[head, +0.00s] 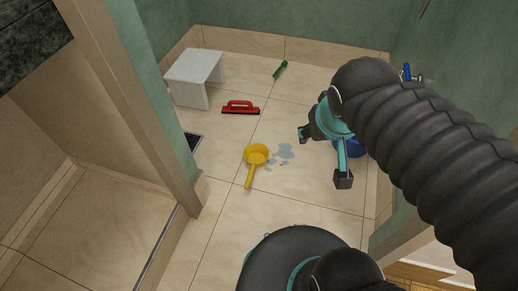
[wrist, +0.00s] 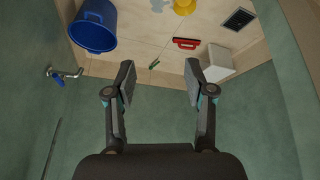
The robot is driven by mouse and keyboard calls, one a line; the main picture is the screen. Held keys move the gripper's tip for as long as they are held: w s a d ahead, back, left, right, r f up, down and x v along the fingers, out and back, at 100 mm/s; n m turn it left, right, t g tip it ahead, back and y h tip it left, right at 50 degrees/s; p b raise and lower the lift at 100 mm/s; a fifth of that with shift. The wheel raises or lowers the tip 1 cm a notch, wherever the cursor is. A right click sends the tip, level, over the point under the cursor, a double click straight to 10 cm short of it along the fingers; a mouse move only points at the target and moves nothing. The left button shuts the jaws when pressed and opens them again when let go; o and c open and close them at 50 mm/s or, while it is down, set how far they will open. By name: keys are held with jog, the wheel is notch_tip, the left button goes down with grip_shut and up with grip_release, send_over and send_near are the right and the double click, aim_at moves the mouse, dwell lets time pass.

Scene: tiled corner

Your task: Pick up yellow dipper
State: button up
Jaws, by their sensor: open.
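The yellow dipper (head: 256,155) lies on the tiled floor with its round cup at the back and its handle toward the front. My gripper (head: 322,157) is open and empty, in the air to the right of the dipper in the head view. In the wrist view part of the yellow dipper (wrist: 184,6) shows at the top edge, beyond the open fingers of my gripper (wrist: 159,85). Its handle is out of the frame there.
Water patches (head: 284,152) lie right of the dipper. A red float (head: 240,107), a green brush-like tool (head: 281,69), a white stool (head: 196,76) and a floor drain (head: 193,141) are around it. A blue bucket (wrist: 94,25) stands near the wall tap (wrist: 62,75). A wall post (head: 140,100) stands left.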

jog(key=w+f+m+g, duration=0.1)
jog(key=w, duration=0.7)
jog(key=m+g+h, duration=0.2)
jog(key=m+g, duration=0.1)
jog(key=g, duration=0.2)
send_over(249, 175)
jog(key=a, duration=0.2)
notch_tip(249, 175, down, 47)
jog(key=f, duration=0.2)
jog(key=d+f, duration=0.1)
jog(key=f, duration=0.4)
jog(key=shift+s+d+f, duration=0.15)
jog(key=shift+d+f, duration=0.15)
jog(key=shift+d, duration=0.05)
jog(key=shift+d+f, duration=0.15)
jog(key=shift+f, duration=1.3)
jog(key=shift+d+f, duration=0.15)
jog(key=shift+f, duration=1.25)
grip_shut()
